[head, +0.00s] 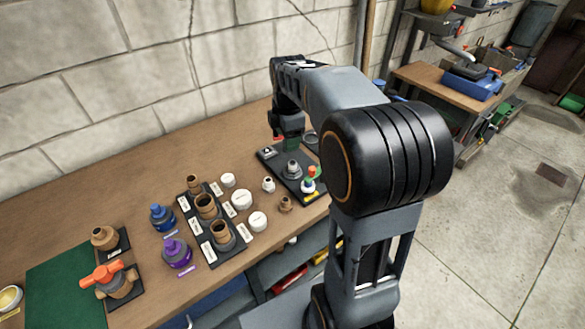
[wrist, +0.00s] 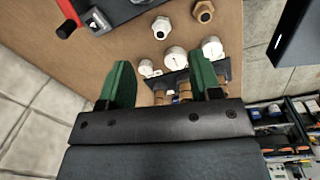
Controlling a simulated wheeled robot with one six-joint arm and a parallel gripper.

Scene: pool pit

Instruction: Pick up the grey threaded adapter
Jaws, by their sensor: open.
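The grey threaded adapter (head: 292,168) stands upright on a black board (head: 303,193) at the right end of the workbench. My gripper (head: 288,144) is above and behind it, apart from it, with green fingers pointing down. In the wrist view my gripper (wrist: 160,62) is open and empty, its two green fingers wide apart. The board's edge (wrist: 125,10) shows at the top of that view with a small grey block (wrist: 97,20) on it. I cannot make out the adapter there.
A white fitting (head: 268,185), a brown fitting (head: 285,203) and several white caps (head: 242,199) stand left of the board. A red, green and white piece (head: 309,180) stands close to the adapter. A black rack (head: 212,255) holds brown fittings.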

